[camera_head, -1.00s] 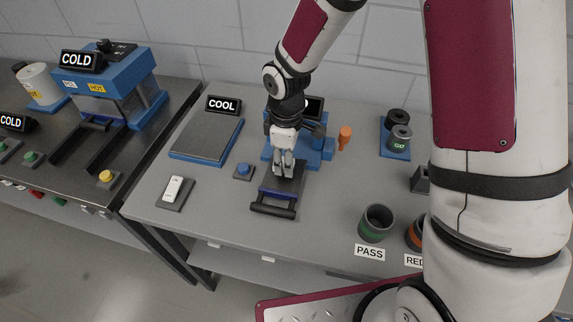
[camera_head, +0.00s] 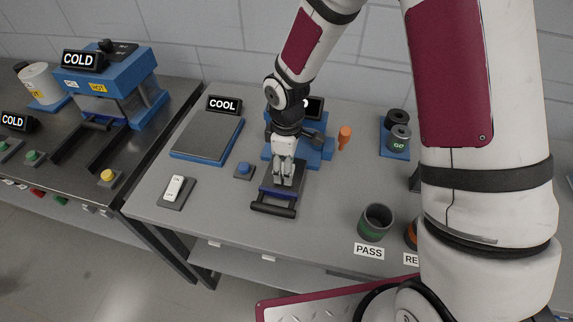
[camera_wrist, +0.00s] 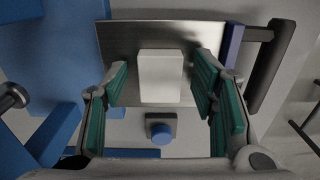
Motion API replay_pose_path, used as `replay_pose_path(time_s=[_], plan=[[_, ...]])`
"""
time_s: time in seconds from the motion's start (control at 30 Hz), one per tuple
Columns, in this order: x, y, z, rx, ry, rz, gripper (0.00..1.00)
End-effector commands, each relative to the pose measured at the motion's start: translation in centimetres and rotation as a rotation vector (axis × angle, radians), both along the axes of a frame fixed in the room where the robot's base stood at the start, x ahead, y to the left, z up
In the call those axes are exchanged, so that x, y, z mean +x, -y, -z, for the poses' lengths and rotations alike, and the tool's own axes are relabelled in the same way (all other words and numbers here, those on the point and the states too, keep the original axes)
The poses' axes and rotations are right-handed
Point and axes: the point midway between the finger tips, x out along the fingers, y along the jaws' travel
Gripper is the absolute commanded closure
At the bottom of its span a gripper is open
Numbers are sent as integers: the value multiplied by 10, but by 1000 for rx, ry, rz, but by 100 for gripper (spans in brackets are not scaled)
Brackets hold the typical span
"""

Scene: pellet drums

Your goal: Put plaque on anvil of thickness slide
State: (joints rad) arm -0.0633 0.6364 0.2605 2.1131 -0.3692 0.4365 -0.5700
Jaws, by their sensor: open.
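The pale plaque (camera_wrist: 160,78) shows in the wrist view, flat over the grey metal plate of the thickness slide (camera_wrist: 118,42). It looks to lie on the plate, roughly centred across it. My gripper (camera_wrist: 160,92) is open, its green-padded fingers on either side of the plaque with a gap at each side. In the head view my gripper (camera_head: 284,182) points down over the slide (camera_head: 292,199), in front of the blue gauge body (camera_head: 318,150). The plaque is hidden by my fingers in that view.
A blue button (camera_head: 244,170) sits left of the slide. The slide's dark handle (camera_head: 273,210) faces the table front. A cooling plate (camera_head: 208,138) marked COOL lies back left, and a white switch (camera_head: 175,187) front left. A green PASS cup (camera_head: 376,221) stands right; bench between is clear.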

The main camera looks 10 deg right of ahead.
Motion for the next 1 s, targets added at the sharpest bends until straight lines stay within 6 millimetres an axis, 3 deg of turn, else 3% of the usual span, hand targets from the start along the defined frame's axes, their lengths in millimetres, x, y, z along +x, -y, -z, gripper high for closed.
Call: replay_pose_path(time_s=[0.17,0.6,0.8,1.0], plan=[[2,0,-19,1,5,1,47],[1,0,-103,1,5,2,47],[1,0,-120,1,1,0,47],[0,1,-124,-1,4,6,47]])
